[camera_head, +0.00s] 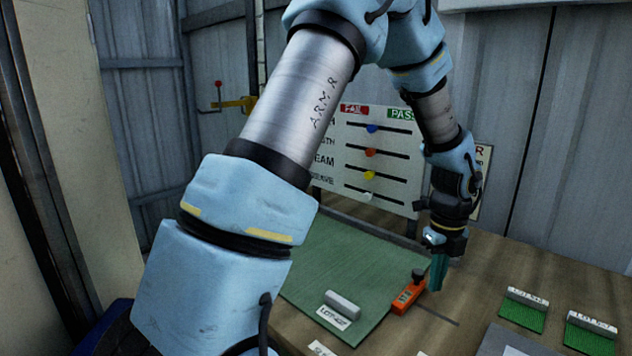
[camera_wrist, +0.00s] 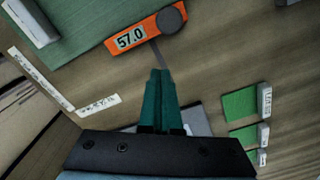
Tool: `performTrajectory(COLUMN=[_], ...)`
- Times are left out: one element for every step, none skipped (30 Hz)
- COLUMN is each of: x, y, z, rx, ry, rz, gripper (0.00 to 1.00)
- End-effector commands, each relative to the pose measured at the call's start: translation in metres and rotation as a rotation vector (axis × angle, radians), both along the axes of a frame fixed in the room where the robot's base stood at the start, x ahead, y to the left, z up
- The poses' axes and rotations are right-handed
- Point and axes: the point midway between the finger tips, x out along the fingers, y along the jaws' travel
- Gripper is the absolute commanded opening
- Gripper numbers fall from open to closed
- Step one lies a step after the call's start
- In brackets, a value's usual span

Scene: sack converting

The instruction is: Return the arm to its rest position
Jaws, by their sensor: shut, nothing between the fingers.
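My gripper (camera_head: 438,272) hangs at the end of my arm, pointing down over the wooden table (camera_head: 468,285). Its teal fingers are together with nothing between them, and they also show in the wrist view (camera_wrist: 159,100). An orange gauge (camera_head: 408,296) with a dark round knob lies just left of the fingers in the head view. In the wrist view the gauge (camera_wrist: 146,30) reads 57.0 and is apart from the fingertips. My arm bends high over the table and hides part of the board behind it.
A green mat (camera_head: 345,262) carries a grey block (camera_head: 342,304) with a label. A board with coloured sliders (camera_head: 362,150), headed FAIL and PASS, stands behind. Green swatches (camera_head: 522,313) (camera_head: 588,338) with labelled bars lie at right. A yellow bracket with a red-knobbed lever (camera_head: 236,104) is on the back wall.

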Motion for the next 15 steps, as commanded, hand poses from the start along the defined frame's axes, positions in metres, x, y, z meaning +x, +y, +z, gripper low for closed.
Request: performTrajectory(x=[0.0002, 0.0002, 0.0003, 0.0003, 0.0003, 0.0004, 0.0004, 0.0005, 0.0005, 0.0006, 0.0006, 0.0006, 0.0006, 0.0006, 0.0010], y=[0.0000, 0.0000, 0.0001, 0.0001, 0.0001, 0.0001, 0.0002, 0.0003, 0.0003, 0.0003, 0.0003, 0.0003, 0.0003, 0.0004, 0.0012], z=[0.0082, 0.0105, 0.0134, 0.0151, 0.0163, 0.0172, 0.0173, 0.0171, 0.0166, 0.0162, 0.0160, 0.0160, 0.0159, 0.0159, 0.0162], rx=[0.000, 0.000, 0.000, 0.000, 0.000, 0.000, 0.000, 0.000, 0.000, 0.000, 0.000, 0.000, 0.000, 0.000, 0.000], ry=[0.000, 0.000, 0.000, 0.000, 0.000, 0.000, 0.000, 0.000, 0.000, -0.001, -0.001, -0.001, -0.001, -0.001, -0.001], rz=[0.000, 0.000, 0.000, 0.000, 0.000, 0.000, 0.001, 0.001, 0.001, 0.001, 0.001, 0.001, 0.001, 0.001, 0.006], gripper=[0.00, 0.00, 0.00, 0.00, 0.00, 0.00, 0.00, 0.00, 0.00, 0.00, 0.00, 0.00, 0.00, 0.00, 0.00])
